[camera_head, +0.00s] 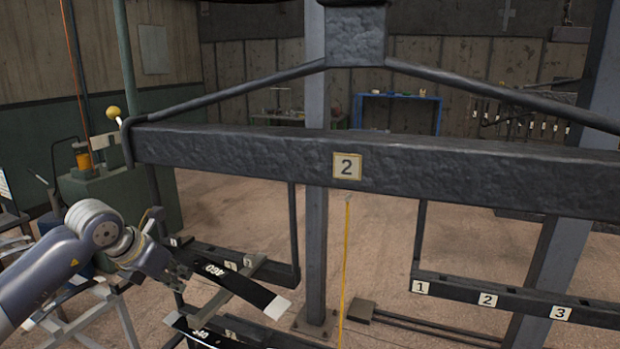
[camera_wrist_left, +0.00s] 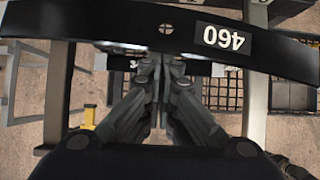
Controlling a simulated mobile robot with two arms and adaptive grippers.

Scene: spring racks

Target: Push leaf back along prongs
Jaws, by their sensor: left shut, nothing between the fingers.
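A long black leaf (camera_head: 237,286) marked 460 with a pale tip lies across the rack's lower bars at lower left in the head view. In the left wrist view the leaf (camera_wrist_left: 130,24) spans the top of the picture, with its white 460 label upside down and a small round hole near its middle. My left gripper (camera_head: 180,275) is at the leaf's left part in the head view. In the wrist view the left gripper (camera_wrist_left: 160,60) is shut and empty, its fingertips at the leaf's near edge; I cannot tell whether they touch. My right gripper is not in view.
A thick dark beam (camera_head: 430,172) marked 2 crosses the head view above the leaf. A numbered lower bar (camera_head: 520,301) hangs at right. A second black leaf (camera_head: 200,338) lies below the first. A grey post (camera_head: 316,230) and a yellow strip (camera_head: 345,260) stand right of the leaf.

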